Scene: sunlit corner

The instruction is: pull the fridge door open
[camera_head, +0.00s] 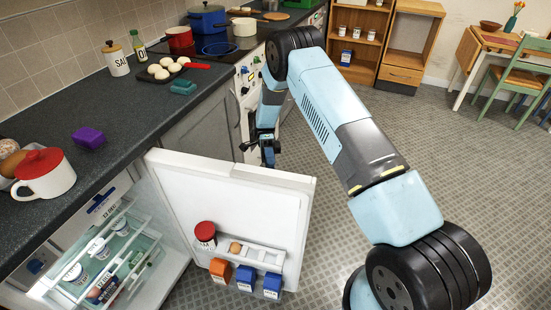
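The white fridge door (215,200) stands wide open, swung out from the counter, with its inner side and shelf facing me. The fridge interior (150,255) shows at the lower left, with cups and packs on its shelves. My gripper (260,150) is beyond the door's top edge, near the middle of that edge. Its lower part may be hidden by the door. I cannot tell whether it touches the door or whether its fingers are apart. The door's outer side and any handle are hidden.
The door shelf (240,257) holds a red-lidded jar, an egg and small cartons. Tiled floor (330,240) is clear right of the door.

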